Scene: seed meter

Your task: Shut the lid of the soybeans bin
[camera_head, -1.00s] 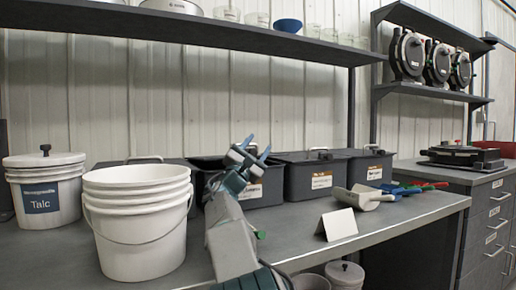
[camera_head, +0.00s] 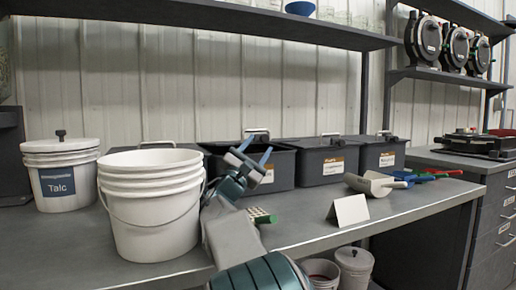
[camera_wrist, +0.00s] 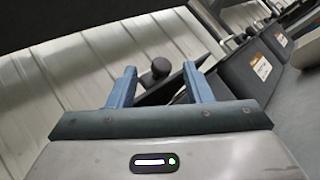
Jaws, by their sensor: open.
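Dark grey bins stand in a row at the back of the bench in the head view. The left visible bin (camera_head: 283,168) is partly behind my gripper and its top looks open and dark; its label is too small to read, so I cannot tell which bin holds soybeans. In the wrist view, a dark lid (camera_wrist: 192,75) appears tilted, and a round black knob (camera_wrist: 160,68) shows between my fingers. My gripper (camera_head: 256,150) is open and empty, in front of this bin; it also shows in the wrist view (camera_wrist: 158,80). I see no clear contact.
The middle bin (camera_head: 322,166) and right bin (camera_head: 382,157) have flat lids. A white bucket stack (camera_head: 150,215) stands close left of my arm, with a Talc bucket (camera_head: 62,180) beyond. A shelf (camera_head: 200,28) hangs above.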

